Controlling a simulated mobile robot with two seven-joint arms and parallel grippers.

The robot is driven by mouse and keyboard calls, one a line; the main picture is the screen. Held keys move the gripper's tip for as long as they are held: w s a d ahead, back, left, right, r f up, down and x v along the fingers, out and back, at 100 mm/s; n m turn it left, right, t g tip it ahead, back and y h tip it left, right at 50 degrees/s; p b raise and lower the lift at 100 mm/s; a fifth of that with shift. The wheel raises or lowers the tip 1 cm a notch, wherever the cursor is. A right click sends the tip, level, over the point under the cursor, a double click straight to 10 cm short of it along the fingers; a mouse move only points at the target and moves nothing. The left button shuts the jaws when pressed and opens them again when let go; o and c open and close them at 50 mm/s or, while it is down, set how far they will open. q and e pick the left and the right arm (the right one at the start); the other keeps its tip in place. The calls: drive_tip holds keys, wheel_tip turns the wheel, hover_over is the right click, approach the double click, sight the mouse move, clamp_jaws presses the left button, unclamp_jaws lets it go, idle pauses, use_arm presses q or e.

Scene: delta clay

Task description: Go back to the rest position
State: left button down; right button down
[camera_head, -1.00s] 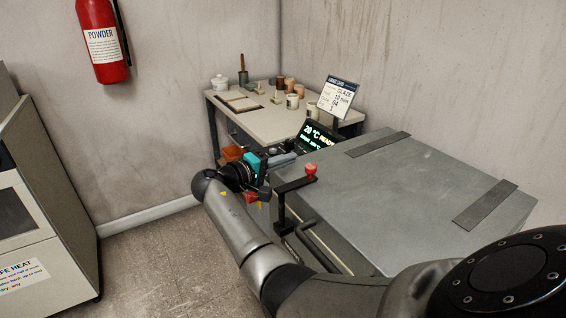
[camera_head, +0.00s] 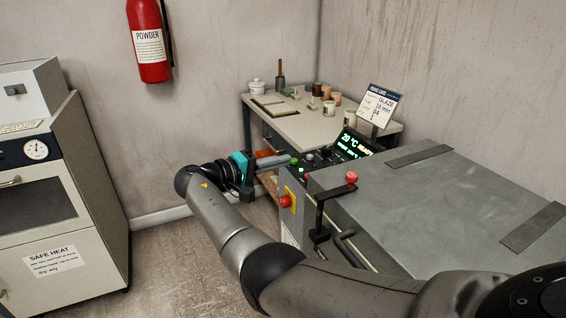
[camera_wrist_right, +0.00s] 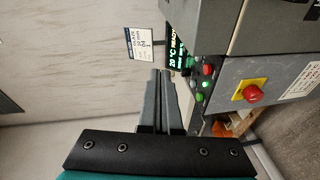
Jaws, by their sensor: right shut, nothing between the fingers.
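My right gripper (camera_head: 291,159) reaches in on my grey arm and stands left of the kiln-like grey machine (camera_head: 440,190), near its control panel. Its fingers are closed together and empty. In the right wrist view the two grey fingers (camera_wrist_right: 160,75) lie side by side, apart from the machine's buttons. My left gripper does not show in any view.
The machine has a red emergency button (camera_head: 287,201), a red-knobbed lever (camera_head: 351,177) and a lit display (camera_head: 355,144). A small table (camera_head: 310,127) with jars stands behind. A white oven (camera_head: 50,200) is at left. A fire extinguisher (camera_head: 149,42) hangs on the wall. Floor between is clear.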

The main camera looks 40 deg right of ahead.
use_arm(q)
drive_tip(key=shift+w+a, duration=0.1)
